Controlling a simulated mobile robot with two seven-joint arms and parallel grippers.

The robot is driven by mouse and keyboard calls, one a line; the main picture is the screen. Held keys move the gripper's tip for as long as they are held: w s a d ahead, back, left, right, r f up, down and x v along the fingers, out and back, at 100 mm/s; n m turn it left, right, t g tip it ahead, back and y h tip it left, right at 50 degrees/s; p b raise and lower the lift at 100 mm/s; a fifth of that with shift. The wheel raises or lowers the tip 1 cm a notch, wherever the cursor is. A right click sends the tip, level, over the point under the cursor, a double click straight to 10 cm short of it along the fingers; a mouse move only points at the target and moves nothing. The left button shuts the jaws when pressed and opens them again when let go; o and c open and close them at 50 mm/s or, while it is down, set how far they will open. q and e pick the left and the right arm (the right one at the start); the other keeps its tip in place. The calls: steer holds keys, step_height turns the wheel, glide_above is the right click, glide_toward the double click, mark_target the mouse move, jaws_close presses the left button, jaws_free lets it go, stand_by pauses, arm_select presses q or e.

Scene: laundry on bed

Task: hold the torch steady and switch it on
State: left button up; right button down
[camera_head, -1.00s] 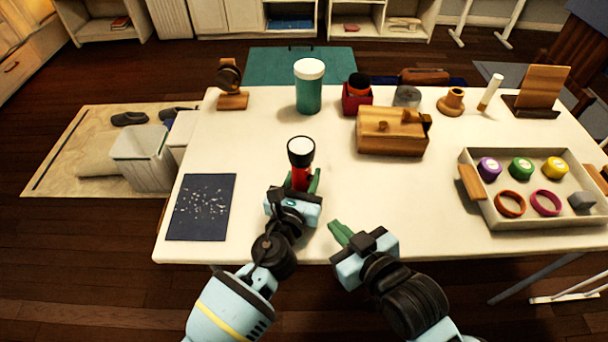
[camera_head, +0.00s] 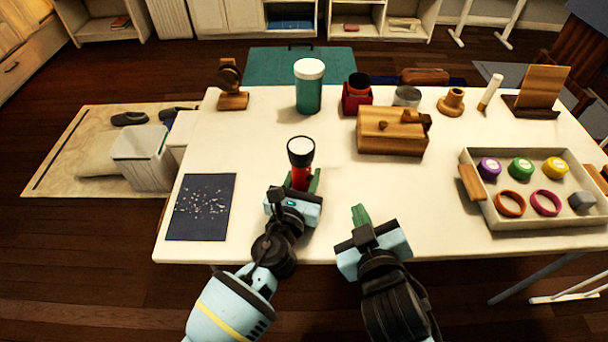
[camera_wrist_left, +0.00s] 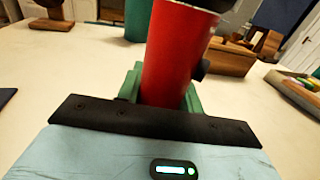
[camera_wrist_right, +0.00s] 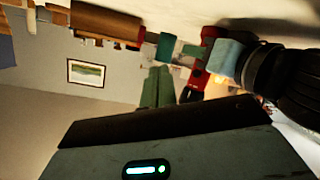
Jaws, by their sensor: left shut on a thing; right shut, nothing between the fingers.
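The torch (camera_head: 301,177) has a red body, a black head and a white lens facing up. It stands upright in my left gripper (camera_head: 300,186), whose green fingers are shut around the red body. The left wrist view shows the red body (camera_wrist_left: 178,60) between the fingers, with a small black knob on its right side. My right gripper (camera_head: 360,214) is shut and empty, to the right of the torch and apart from it. The right wrist view, upside down, shows the torch (camera_wrist_right: 200,76) just right of my right fingertips (camera_wrist_right: 158,85). I cannot tell whether the lens is lit.
The white table (camera_head: 400,200) is clear around both grippers. A dark speckled mat (camera_head: 202,207) lies at left. A wooden box (camera_head: 391,135) and a teal jar (camera_head: 308,92) stand behind. A tray (camera_head: 480,208) with coloured lids and rings is at right.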

steer(key=shift+w+a, duration=1.4)
steer(key=shift+a, duration=0.15)
steer(key=shift+w+a, duration=1.4)
steer(key=shift+a, duration=0.15)
steer(key=shift+w+a, duration=0.3)
steer(key=shift+w+a, duration=0.2)
stand_by(0.5)
steer(key=shift+s+d, duration=0.1)
steer(key=shift+s, duration=0.05)
steer(key=shift+s+d, duration=0.35)
steer(key=shift+d, duration=0.05)
steer(key=shift+s+d, duration=2.05)
steer(key=shift+d, duration=0.2)
